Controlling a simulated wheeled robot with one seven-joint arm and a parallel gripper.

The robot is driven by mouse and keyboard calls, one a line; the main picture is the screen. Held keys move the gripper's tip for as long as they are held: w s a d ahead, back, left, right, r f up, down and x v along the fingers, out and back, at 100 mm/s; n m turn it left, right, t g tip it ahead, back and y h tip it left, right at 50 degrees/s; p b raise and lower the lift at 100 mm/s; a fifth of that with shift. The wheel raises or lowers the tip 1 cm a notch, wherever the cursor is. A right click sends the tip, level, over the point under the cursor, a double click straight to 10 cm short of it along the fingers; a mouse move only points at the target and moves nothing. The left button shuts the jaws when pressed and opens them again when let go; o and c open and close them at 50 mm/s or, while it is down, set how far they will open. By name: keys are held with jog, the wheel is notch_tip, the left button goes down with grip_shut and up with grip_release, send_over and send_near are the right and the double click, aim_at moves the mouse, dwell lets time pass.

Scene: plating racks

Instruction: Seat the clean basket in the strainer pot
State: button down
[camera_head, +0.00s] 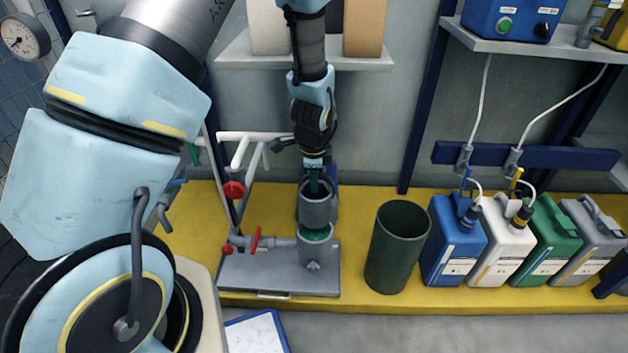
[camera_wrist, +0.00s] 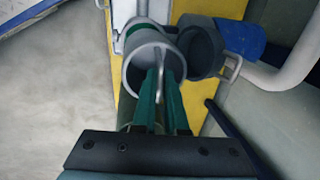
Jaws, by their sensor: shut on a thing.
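The clean basket (camera_head: 318,211) is a grey cylinder with an open top and a thin wire handle. My gripper (camera_head: 315,184) points down with its green fingers shut on that handle. In the wrist view the basket's pale round rim (camera_wrist: 130,75) lies just beyond my gripper (camera_wrist: 161,98), and the handle shows between the fingers. The strainer pot (camera_head: 314,252) is a grey cylinder on a grey base plate, with green inside its mouth. The basket appears over and slightly behind the pot's mouth. Its lower end overlaps the pot in view, so I cannot tell whether they touch.
A dark green bin (camera_head: 399,250) stands right of the pot. Several coloured jugs (camera_head: 456,245) line the yellow bench farther right. A pipe with red-handled valves (camera_head: 256,240) is on the left. A dark grey cylinder (camera_wrist: 205,48) with a ring handle stands close beside the basket.

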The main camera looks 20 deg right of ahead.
jog(key=shift+r, duration=0.15)
jog(key=shift+f+b, duration=3.45)
jog(key=shift+f, duration=3.15)
jog(key=shift+f+b, duration=0.6)
jog(key=shift+f, duration=0.7)
jog(key=c, duration=0.9)
grip_release()
jog(key=shift+r, duration=0.1)
jog(key=r+p, duration=0.1)
jog(key=r, duration=0.2)
jog(key=s+r+p, duration=0.1)
jog(key=r, duration=0.3)
jog(key=s+a+r+p, duration=0.1)
jog(key=r, duration=0.2)
jog(key=shift+r, duration=0.25)
